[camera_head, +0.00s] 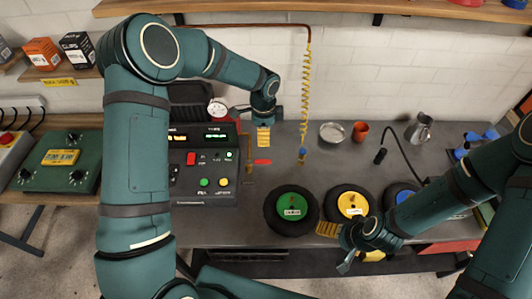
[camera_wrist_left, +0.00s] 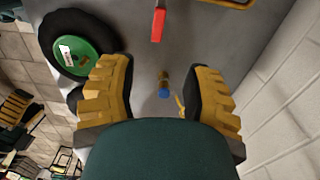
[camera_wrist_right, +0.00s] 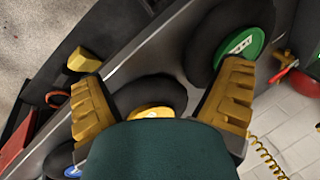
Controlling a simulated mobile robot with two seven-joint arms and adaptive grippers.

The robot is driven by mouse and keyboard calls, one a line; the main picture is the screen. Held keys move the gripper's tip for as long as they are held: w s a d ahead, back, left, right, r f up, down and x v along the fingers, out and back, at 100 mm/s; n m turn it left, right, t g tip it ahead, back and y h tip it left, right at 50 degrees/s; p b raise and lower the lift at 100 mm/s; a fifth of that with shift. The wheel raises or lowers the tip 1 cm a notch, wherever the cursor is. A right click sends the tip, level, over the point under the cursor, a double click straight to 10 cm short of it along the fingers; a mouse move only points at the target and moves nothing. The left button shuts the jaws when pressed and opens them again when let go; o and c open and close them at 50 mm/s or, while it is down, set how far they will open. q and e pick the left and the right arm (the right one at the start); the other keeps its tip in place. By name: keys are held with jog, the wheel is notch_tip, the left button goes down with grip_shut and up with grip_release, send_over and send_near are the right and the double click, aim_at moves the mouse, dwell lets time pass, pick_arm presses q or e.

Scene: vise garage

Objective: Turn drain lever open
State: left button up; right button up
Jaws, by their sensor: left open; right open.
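A red lever (camera_head: 262,161) sits beside a brass pipe (camera_head: 249,166) at the right side of the dark control panel (camera_head: 205,175). A red handle, seemingly the same lever, also shows in the left wrist view (camera_wrist_left: 158,24), ahead of the fingers. My left gripper (camera_head: 264,145) is open and empty, pointing down just above the lever in the head view, without visible contact. My right gripper (camera_head: 337,246) is open near the front of the bench by the yellow-hubbed wheel (camera_head: 350,203). Its spread fingers frame that wheel in the right wrist view (camera_wrist_right: 152,112).
A green-hubbed wheel (camera_head: 292,209) and a blue-hubbed wheel (camera_head: 400,197) stand on the bench. A coiled yellow hose (camera_head: 306,95) with a blue end (camera_head: 302,154) hangs right of my left gripper. A gauge (camera_head: 218,108) is left of it. A dish (camera_head: 332,132) and red cup (camera_head: 360,131) stand behind.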

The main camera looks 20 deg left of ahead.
aim_at(264, 161)
pick_arm(q)
jog(key=f, duration=1.3)
jog(key=shift+s, duration=0.2)
grip_shut()
